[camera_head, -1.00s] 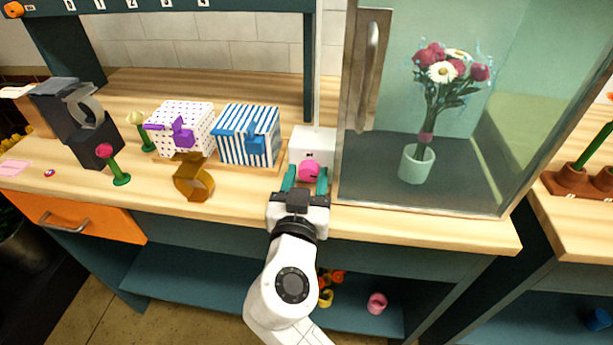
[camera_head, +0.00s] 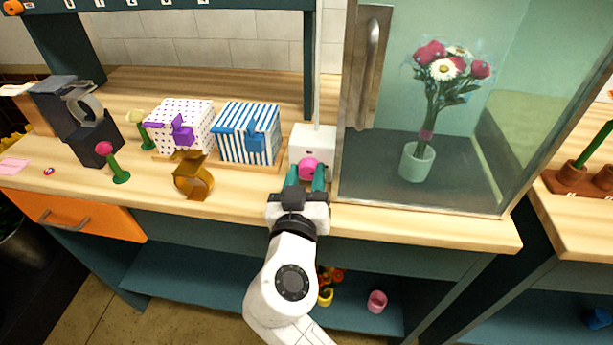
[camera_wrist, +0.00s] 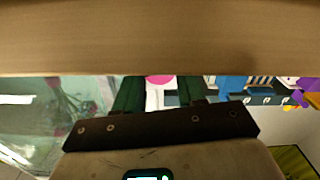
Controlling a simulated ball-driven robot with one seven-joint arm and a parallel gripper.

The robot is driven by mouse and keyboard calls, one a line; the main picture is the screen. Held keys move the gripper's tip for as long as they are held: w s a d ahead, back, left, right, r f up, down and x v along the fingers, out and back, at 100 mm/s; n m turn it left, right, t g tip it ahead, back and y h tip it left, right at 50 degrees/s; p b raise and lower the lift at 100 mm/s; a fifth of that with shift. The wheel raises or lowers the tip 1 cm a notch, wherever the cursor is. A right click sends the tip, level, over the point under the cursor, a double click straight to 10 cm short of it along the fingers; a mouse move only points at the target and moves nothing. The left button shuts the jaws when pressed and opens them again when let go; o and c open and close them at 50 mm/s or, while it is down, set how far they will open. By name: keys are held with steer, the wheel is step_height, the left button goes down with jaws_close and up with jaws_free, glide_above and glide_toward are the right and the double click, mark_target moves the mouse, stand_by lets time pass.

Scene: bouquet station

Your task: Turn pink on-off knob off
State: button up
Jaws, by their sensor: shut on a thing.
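The pink knob (camera_head: 309,168) sits on the front of a small white box (camera_head: 313,142), left of the glass cabinet. My gripper (camera_head: 306,179) reaches it from the front, with a green finger on each side of the knob. The fingers are shut on the knob and cover its sides. In the wrist view, the knob (camera_wrist: 160,79) shows as a pink sliver between the two green fingers (camera_wrist: 160,95). Which way the knob points is too small to tell.
The glass cabinet (camera_head: 366,90) with a bouquet in a pale green vase (camera_head: 417,162) stands just right of the box. The counter's front edge lies below my gripper.

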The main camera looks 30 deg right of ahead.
steer(key=shift+n, duration=1.2)
steer(key=o, duration=0.7)
steer(key=shift+a, duration=0.1)
steer(key=shift+o, duration=0.2)
steer(key=b+v, duration=0.1)
steer(key=v, duration=0.9)
steer(key=shift+s+a, duration=0.2)
steer(key=shift+s, duration=0.15)
